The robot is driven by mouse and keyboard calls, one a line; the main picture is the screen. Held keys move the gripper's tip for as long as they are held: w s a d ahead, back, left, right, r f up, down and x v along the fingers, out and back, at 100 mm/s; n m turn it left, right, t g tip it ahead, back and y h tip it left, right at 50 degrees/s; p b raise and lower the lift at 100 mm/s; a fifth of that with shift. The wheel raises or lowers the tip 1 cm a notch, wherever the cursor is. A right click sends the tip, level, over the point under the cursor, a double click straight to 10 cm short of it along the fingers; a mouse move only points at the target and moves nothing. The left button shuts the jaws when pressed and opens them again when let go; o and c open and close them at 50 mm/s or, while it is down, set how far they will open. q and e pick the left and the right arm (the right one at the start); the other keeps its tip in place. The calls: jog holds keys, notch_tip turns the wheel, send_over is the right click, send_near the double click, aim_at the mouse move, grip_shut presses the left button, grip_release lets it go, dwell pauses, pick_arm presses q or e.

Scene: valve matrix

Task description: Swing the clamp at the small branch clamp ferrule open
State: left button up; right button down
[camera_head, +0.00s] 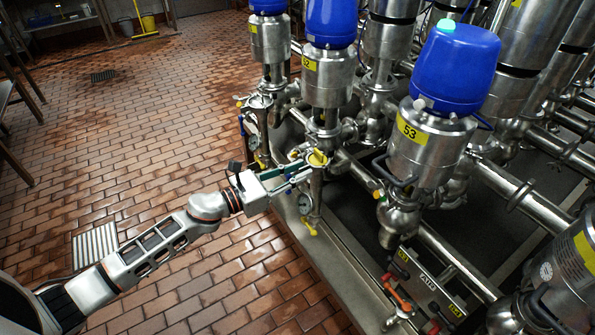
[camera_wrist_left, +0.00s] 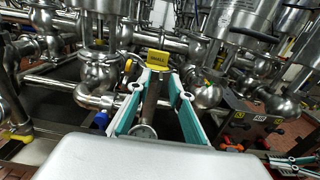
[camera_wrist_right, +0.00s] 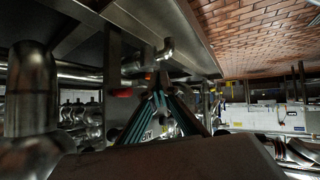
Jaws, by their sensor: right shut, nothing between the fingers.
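A thin vertical steel branch pipe (camera_head: 315,190) with a yellow tag (camera_head: 317,158) at its top stands at the edge of the valve rows. The tag and the pipe (camera_wrist_left: 152,97) also show in the left wrist view, straight ahead between the fingers. My left gripper (camera_head: 303,173) is open, its teal-padded fingers (camera_wrist_left: 155,85) apart on either side of the pipe's line of sight. I cannot tell whether they touch it. The small clamp and its ferrule are too small to make out. My right gripper (camera_wrist_right: 158,92) is shut and empty, and does not show in the head view.
Blue-topped valves (camera_head: 455,68) and thick steel pipes fill the right side. A pressure gauge (camera_head: 304,204) hangs low beside the branch pipe. The tiled floor (camera_head: 150,130) at left is largely clear.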

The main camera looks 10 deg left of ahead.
pick_arm(q)
grip_shut()
